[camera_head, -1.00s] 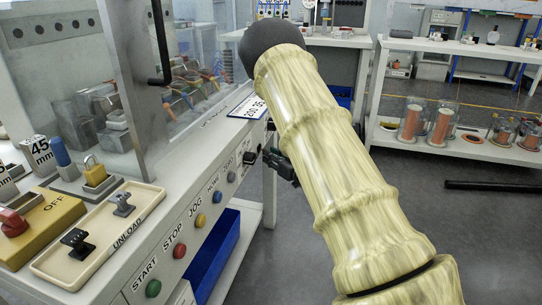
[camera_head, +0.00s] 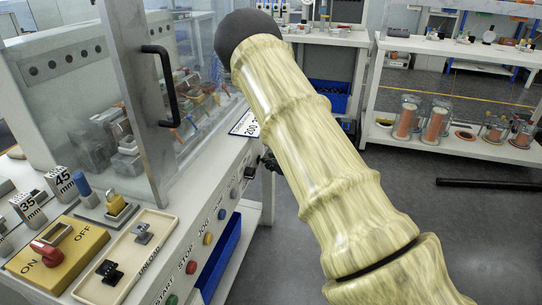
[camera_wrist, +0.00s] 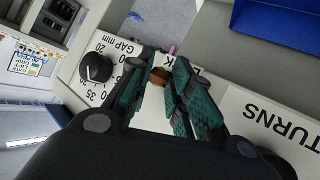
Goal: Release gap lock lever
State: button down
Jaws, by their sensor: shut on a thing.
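In the wrist view my gripper (camera_wrist: 165,72) is shut at the front panel, its teal pads close together around a small brown part (camera_wrist: 157,76), which I take to be the gap lock lever. A small pink-purple tip shows just beyond the pads. The pads partly cover a label of which only an L and a K show. The black gap dial (camera_wrist: 97,67), marked in mm, is to the left of the pads and apart from them. In the head view my gripper (camera_head: 269,163) is mostly hidden behind my arm at the panel's far end.
Coloured buttons, including a yellow one (camera_head: 208,239), line the panel. A tan unload tray (camera_head: 158,222), a yellow on/off block (camera_head: 83,240) and gap blocks lie on the bench top. A clear guard door with a black handle (camera_head: 165,85) stands above. A blue bin (camera_head: 228,243) is below.

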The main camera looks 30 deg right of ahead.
jog(key=p, duration=0.1)
jog(key=r+g+p, duration=0.1)
jog(key=p, duration=0.1)
jog(key=r+n+g+h+p, duration=0.1)
jog(key=p, duration=0.1)
jog(key=shift+w+d+r, duration=0.2)
jog(key=shift+w, duration=0.05)
jog(key=shift+w+a+r+n+g+h+p, duration=0.15)
jog(key=shift+g+h+p, duration=0.2)
jog(key=shift+p, duration=0.25)
jog(key=shift+r+n+g+h+p, duration=0.15)
jog(key=shift+g+h+p, duration=0.1)
jog(key=shift+g+p, duration=0.3)
jog(key=shift+f, duration=0.1)
jog(key=c, duration=1.4)
grip_release()
jog(key=shift+c, duration=0.2)
jog(key=shift+o, duration=0.5)
jog(key=shift+f, duration=0.15)
jog(key=shift+a+f, duration=0.1)
jog(key=shift+a, duration=0.05)
jog(key=shift+a, duration=0.1)
jog(key=v, duration=1.2)
jog(key=shift+w, duration=0.1)
